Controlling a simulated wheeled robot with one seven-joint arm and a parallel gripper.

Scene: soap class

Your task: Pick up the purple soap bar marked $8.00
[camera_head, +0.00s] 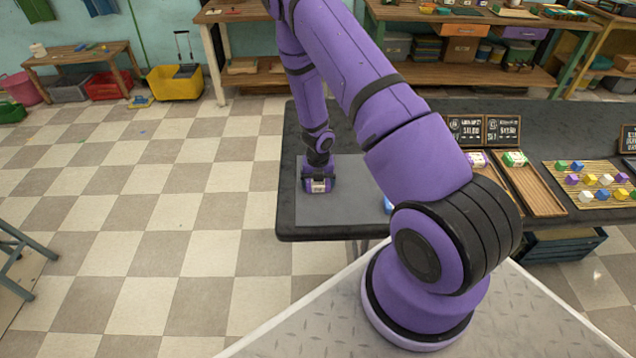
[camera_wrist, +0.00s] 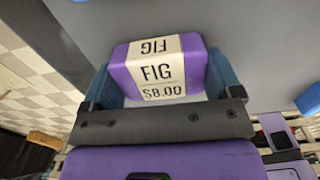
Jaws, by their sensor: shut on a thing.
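The purple soap bar (camera_wrist: 190,70) fills the middle of the wrist view. Its cream paper band reads "FIG" and "$8.00". My gripper (camera_wrist: 165,80) is shut on it, with one blue finger pad against each end of the bar. In the head view my gripper (camera_head: 319,184) points down at the left part of the dark table, over a grey mat (camera_head: 345,210). The soap bar shows there only as a small purple and cream patch (camera_head: 318,187). I cannot tell whether the bar touches the mat or is just above it.
A blue item (camera_head: 388,205) on the mat is partly hidden by my arm. A slatted mat (camera_head: 590,172) holds several coloured cubes. Small price boards (camera_head: 484,130) stand behind.

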